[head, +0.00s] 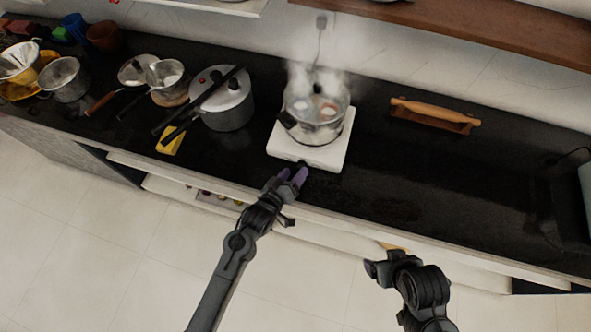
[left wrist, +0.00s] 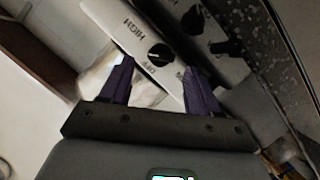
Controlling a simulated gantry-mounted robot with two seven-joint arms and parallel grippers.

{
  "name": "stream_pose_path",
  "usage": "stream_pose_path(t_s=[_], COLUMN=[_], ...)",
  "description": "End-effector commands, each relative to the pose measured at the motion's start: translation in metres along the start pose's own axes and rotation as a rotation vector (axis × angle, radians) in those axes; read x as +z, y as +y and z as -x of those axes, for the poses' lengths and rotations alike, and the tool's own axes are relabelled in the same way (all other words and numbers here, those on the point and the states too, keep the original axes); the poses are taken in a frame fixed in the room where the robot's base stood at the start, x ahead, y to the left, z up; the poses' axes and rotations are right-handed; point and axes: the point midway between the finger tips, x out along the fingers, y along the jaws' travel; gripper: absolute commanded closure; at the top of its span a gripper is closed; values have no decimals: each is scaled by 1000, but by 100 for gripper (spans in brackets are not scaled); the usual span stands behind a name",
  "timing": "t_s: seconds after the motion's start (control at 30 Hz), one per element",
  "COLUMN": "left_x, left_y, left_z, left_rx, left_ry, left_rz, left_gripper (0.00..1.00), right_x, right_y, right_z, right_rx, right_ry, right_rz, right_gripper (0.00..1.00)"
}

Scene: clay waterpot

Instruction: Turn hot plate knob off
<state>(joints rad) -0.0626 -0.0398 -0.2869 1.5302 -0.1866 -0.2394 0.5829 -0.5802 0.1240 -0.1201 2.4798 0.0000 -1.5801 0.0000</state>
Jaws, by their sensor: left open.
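The white hot plate (head: 283,148) stands on the black counter with a steaming metal pot (head: 328,129) on it. In the left wrist view, its front panel (left wrist: 112,22) carries a round black knob (left wrist: 160,54) between the printed words HIGH and OFF. I cannot tell its exact setting. My left gripper (head: 292,174) is at the hot plate's front edge. In the left wrist view its purple fingers (left wrist: 158,68) are open, one on each side of the knob, with nothing visibly clamped. My right gripper (head: 380,268) is in front of the counter; its fingers are unclear.
A pressure cooker (head: 233,113) stands left of the hot plate, with a yellow block (head: 171,141) in front of it. More pans and bowls (head: 66,80) are farther left. A rolling pin (head: 435,113) lies on the right. The right front counter is clear.

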Motion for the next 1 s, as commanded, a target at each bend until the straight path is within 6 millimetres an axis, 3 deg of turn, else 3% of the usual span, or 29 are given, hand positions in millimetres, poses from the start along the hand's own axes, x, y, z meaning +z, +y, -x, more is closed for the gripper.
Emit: stream_pose_path(t_s=[0.3, 0.5, 0.93, 1.0], left_x=[0, 0, 0, 0], left_y=[0, 0, 0, 0], left_z=[57, 80, 88, 88], left_rx=[-2, -2, -1, -1], left_ry=[-2, -2, -1, -1], left_rz=[0, 0, 0, 2], left_gripper=[38, 38, 38, 48], right_x=[-3, -4, -5, -5], right_y=[1, 0, -1, -1], right_z=[10, 12, 13, 13], right_rx=[1, -1, -6, -6], right_ry=[0, 0, 1, 1], right_rz=[2, -1, -8, -8], right_gripper=[16, 16, 16, 16])
